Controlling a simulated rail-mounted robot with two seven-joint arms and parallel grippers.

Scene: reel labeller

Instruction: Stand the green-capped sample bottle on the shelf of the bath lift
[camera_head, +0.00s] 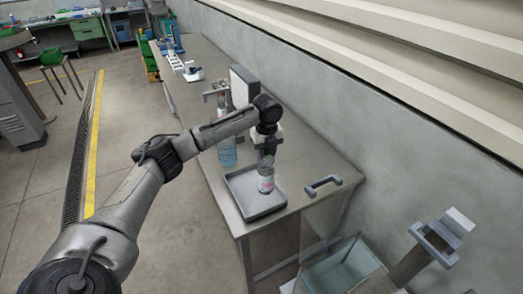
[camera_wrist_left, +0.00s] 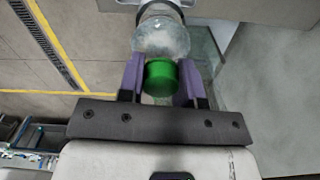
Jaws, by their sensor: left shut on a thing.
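The green-capped sample bottle is clear with a pale, pink-marked label (camera_head: 265,184). In the left wrist view its green cap (camera_wrist_left: 161,77) sits between the purple fingers of my left gripper (camera_wrist_left: 160,84). In the head view my left gripper (camera_head: 267,149) is shut on the bottle's top, and the bottle hangs roughly upright over the grey tray (camera_head: 280,209). I cannot tell whether its base touches the tray.
Another clear bottle with bluish contents (camera_head: 227,152) stands behind my left arm on the bench (camera_head: 310,160). A grey handle-like bracket (camera_head: 322,185) is at the bench's near right edge. A wall runs along the right. Small devices (camera_head: 188,70) stand farther back.

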